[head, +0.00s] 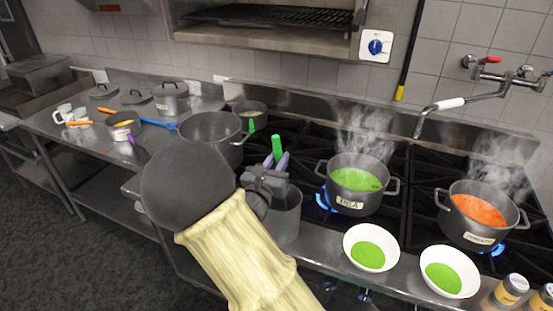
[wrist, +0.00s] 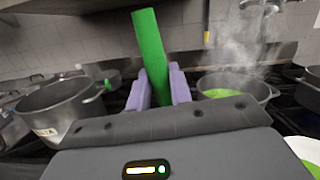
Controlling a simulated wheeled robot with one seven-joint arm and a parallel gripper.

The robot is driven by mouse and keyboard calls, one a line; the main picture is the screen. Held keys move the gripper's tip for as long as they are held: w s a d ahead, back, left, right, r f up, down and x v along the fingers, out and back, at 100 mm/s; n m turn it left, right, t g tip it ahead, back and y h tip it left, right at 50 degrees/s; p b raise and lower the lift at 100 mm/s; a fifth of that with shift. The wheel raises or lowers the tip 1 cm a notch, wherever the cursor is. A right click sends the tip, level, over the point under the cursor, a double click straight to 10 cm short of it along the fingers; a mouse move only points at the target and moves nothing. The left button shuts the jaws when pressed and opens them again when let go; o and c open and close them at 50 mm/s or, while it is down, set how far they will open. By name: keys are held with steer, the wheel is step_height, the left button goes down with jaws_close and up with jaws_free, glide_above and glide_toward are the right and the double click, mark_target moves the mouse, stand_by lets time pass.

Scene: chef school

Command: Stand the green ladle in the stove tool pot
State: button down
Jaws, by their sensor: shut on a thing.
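The green ladle shows as a green handle (head: 276,146) standing up between the purple fingers of my gripper (head: 275,161). In the wrist view the handle (wrist: 150,55) rises, tilted slightly left, between the fingers (wrist: 156,88), which are shut on it. The ladle's bowl is hidden. The stove tool pot appears to be the grey metal cylinder (head: 288,218) at the stove's front edge, just below and right of my gripper in the head view. My wrist hides part of its rim, so I cannot tell whether the ladle is inside it.
A steaming pea pot (head: 345,200) and a tomato pot (head: 470,225) stand on lit burners to the right. Two bowls of green soup (head: 357,233) (head: 432,253) sit at the front edge. A large empty pot (head: 205,128) stands left. A wall faucet (head: 440,104) reaches over the stove.

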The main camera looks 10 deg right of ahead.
steer(key=shift+f, duration=0.45)
steer(key=c, duration=1.2)
jaws_free()
steer(key=b+v, duration=0.3)
steer(key=v, duration=1.4)
steer(key=shift+s, duration=0.2)
